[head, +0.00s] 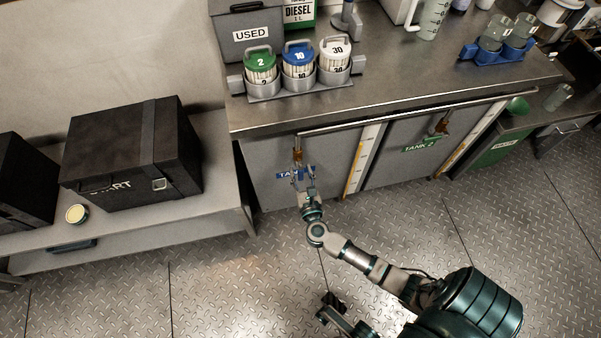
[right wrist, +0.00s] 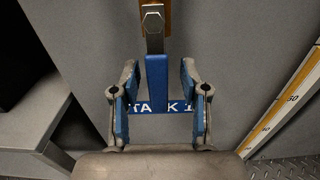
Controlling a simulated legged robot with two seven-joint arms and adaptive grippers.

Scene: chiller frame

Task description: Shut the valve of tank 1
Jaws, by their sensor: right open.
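The tank 1 valve (head: 298,155) has a brass-coloured body on the left cabinet front, under the counter rail. Its blue lever (right wrist: 157,75) hangs straight down from a hex bolt in the right wrist view. The blue TANK 1 label (head: 285,174) is behind it, its middle letter hidden by the lever; it also shows in the right wrist view (right wrist: 140,107). My right gripper (head: 303,178) is open, its two fingers on either side of the lever in the right wrist view (right wrist: 159,72). Gaps show on both sides; depth is unclear.
The tank 2 valve (head: 441,126) is further right, above its green label (head: 420,145). A metal rail (head: 400,113) runs along the counter front above the valves. A low bench with a black box (head: 130,155) stands left. The patterned floor in front is open.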

